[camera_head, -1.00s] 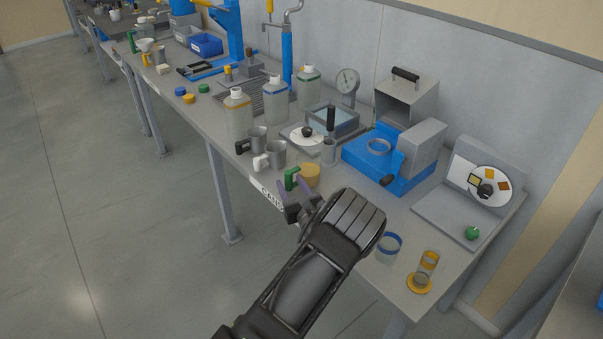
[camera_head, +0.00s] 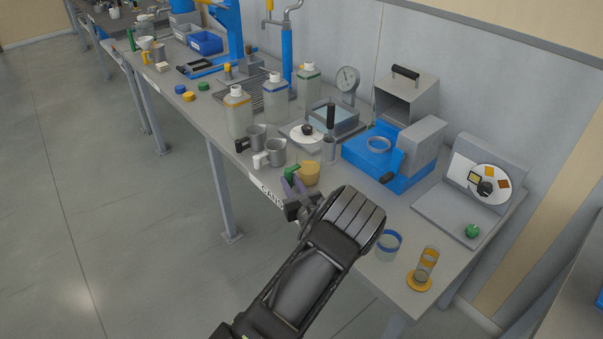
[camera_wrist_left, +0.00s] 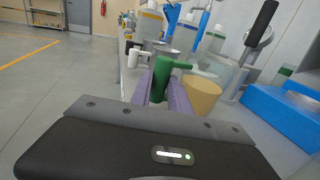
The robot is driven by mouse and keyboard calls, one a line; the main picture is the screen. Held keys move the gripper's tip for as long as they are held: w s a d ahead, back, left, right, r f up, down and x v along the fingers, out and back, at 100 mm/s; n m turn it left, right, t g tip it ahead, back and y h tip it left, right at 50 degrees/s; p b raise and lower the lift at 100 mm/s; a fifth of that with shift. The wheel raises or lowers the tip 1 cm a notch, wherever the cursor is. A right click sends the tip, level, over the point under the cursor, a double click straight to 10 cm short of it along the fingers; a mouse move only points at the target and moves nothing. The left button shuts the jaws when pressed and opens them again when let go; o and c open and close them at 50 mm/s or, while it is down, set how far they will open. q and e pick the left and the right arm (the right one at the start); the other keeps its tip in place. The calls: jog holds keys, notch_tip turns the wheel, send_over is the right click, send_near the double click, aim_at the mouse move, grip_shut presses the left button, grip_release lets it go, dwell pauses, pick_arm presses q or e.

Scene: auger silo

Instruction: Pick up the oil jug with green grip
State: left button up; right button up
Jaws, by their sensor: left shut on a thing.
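The oil jug with the green grip stands at the front edge of the bench. In the head view its green grip (camera_head: 291,175) shows just beyond my left gripper (camera_head: 293,187), and its tan body (camera_head: 309,173) sits to the right. In the left wrist view the green grip (camera_wrist_left: 167,78) is between the two purple fingers, and the tan body (camera_wrist_left: 201,96) is right of it. My left gripper (camera_wrist_left: 165,90) is shut on the green grip. The jug looks upright; whether its base touches the bench is hidden. My right gripper is not in view.
Two grey jugs, one with a black grip (camera_head: 243,145) and one with a white grip (camera_head: 262,160), stand close behind. Capped bottles (camera_head: 237,112) stand beyond them. A blue machine (camera_head: 359,157) is to the right.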

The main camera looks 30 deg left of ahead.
pick_arm(q)
grip_shut()
dwell(0.6)
jog(key=shift+r, duration=0.2)
dwell(0.5)
notch_tip(320, 180, up, 10)
jog(key=b, duration=0.1)
jog(key=shift+f, duration=0.15)
dwell(0.7)
dwell(0.6)
